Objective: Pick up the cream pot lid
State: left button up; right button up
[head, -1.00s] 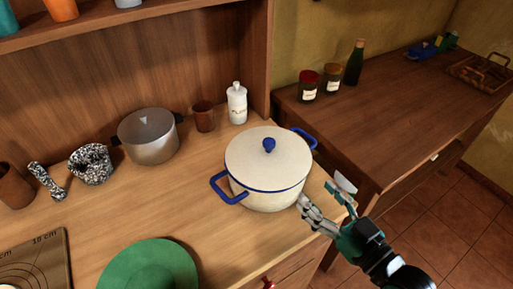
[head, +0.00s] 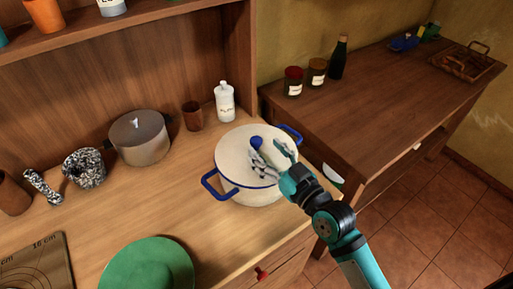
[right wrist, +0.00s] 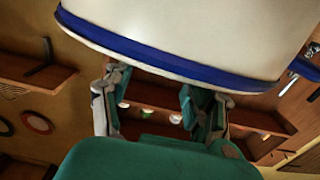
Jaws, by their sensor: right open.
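The cream pot lid (head: 237,152) lies on a cream pot (head: 248,197) with blue handles, on the wooden counter. Its round blue knob (head: 256,142) sticks up in the middle. My right gripper (head: 271,155) is open over the right half of the lid, with its fingers close to the knob; I cannot tell if they touch it. The fingers cover part of the lid. In the right wrist view, a cream surface with a blue band fills the top, beyond the spread, empty fingers (right wrist: 158,92). My left gripper is not in view.
A metal pot (head: 140,140), a brown cup (head: 192,116) and a white bottle (head: 225,102) stand behind and left of the cream pot. A green plate (head: 147,268) is at the front. Jars and a green bottle (head: 338,58) stand on the right table (head: 365,100).

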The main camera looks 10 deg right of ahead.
aim_at(260, 144)
jog(key=x, duration=0.3)
jog(key=shift+w+a+p, duration=0.25)
jog(key=shift+w+p, duration=0.1)
jog(key=shift+s, duration=0.1)
jog(key=shift+r, duration=0.1)
grip_shut()
